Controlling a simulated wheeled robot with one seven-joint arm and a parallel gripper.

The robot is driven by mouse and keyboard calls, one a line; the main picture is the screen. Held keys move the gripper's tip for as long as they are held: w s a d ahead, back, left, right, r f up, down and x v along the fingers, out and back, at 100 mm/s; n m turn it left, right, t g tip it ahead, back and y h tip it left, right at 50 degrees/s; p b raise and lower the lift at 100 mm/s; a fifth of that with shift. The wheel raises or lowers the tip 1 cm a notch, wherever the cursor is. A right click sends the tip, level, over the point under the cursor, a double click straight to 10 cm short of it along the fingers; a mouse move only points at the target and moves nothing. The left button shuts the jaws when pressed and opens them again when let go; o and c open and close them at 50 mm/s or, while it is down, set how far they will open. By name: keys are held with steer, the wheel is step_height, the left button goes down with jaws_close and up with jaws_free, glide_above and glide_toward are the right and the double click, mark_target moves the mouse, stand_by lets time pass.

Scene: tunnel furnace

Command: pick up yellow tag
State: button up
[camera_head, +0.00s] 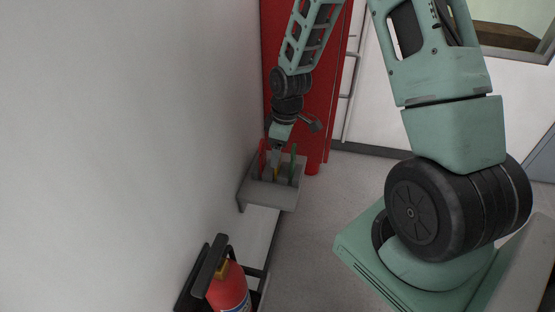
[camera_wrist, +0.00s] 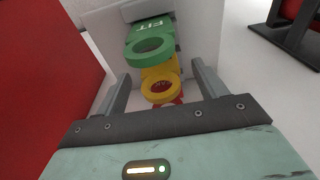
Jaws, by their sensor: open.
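The yellow tag (camera_wrist: 160,82) has a round ring at its end and shows in the wrist view, between a green tag (camera_wrist: 151,42) above it in the picture and a red tag (camera_wrist: 168,103) partly hidden below it. My gripper (camera_wrist: 158,84) is open, with one finger on each side of the yellow ring; I cannot tell whether they touch it. In the head view the tags stand at a small grey wall shelf (camera_head: 283,200), with the green tag (camera_head: 293,163) on the right and the red tag (camera_head: 262,158) on the left. The yellow tag (camera_head: 276,174) is mostly hidden there.
A fire extinguisher (camera_head: 228,287) hangs on the wall nearer the camera. A red cabinet (camera_head: 325,100) stands behind the shelf. A pale wall (camera_head: 130,150) runs along the left. The floor (camera_head: 325,225) right of the shelf is clear.

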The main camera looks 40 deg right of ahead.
steer(key=shift+w+a+f+p, duration=0.15)
steer(key=shift+f+p, duration=0.2)
steer(key=shift+f, duration=1.15)
steer(key=c, duration=1.1)
steer(key=shift+o, duration=0.2)
steer(key=shift+r, duration=0.1)
steer(key=shift+r+b, duration=1.3)
steer(key=shift+r, duration=3.65)
